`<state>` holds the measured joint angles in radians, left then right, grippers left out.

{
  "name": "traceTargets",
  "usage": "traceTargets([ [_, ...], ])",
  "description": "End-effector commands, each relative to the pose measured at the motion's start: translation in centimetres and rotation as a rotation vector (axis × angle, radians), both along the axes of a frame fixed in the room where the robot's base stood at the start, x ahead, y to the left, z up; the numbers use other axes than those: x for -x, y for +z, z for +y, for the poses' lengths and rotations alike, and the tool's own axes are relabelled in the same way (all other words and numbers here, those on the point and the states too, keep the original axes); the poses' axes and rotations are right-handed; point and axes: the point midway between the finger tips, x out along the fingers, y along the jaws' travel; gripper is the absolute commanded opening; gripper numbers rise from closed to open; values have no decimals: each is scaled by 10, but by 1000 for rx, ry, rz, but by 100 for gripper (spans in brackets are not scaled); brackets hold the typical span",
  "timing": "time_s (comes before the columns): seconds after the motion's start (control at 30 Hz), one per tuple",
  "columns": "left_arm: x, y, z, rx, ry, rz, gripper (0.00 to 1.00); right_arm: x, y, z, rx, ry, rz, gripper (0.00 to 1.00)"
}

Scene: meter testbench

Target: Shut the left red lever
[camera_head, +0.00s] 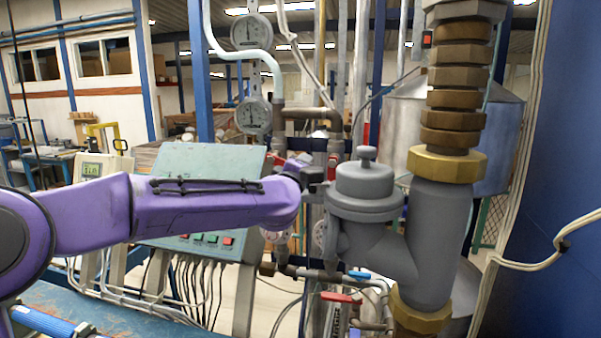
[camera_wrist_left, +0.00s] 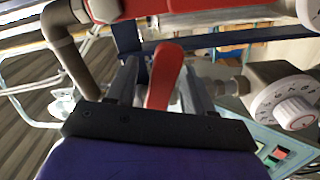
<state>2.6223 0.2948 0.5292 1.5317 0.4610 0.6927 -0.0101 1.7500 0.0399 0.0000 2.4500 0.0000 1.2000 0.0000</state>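In the left wrist view a red lever (camera_wrist_left: 165,76) stands upright in the picture between the two fingers of my left gripper (camera_wrist_left: 160,90). The fingers are apart, and a gap shows between the lever and the left-hand finger; contact on the other side is hard to tell. In the head view my left gripper (camera_head: 307,168) is at the pipes behind the grey valve body, its fingers mostly hidden by my purple wrist. A small red part (camera_head: 279,160) shows just beside it. Another red lever (camera_head: 340,297) lies level on a lower pipe. My right gripper is not in view.
The large grey valve body (camera_head: 366,195) and thick pipe stand close right of my left gripper. Round gauges (camera_head: 252,115) hang above it. A grey-green control box (camera_head: 205,165) with buttons is behind my arm. In the wrist view a white dial (camera_wrist_left: 285,105) sits at right.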

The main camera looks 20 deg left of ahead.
Motion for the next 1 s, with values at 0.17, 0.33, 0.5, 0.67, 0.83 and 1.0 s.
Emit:
traceTargets([
  [0.17, 4, -2, 0, -2, -1, -1, 52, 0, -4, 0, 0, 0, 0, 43],
  [0.33, 35, -4, -1, -1, -1, -4, 52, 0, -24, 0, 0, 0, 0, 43],
  [0.5, 66, -2, -1, 0, 0, -3, 52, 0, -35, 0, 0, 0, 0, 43],
  [0.67, 76, -1, -2, 1, 0, 0, 52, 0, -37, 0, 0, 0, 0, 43],
  [0.83, 76, 0, -2, 0, 0, 0, 52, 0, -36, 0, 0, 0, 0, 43],
  [1.0, 70, -13, 14, -1, 37, 23, 52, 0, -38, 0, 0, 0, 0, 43],
])
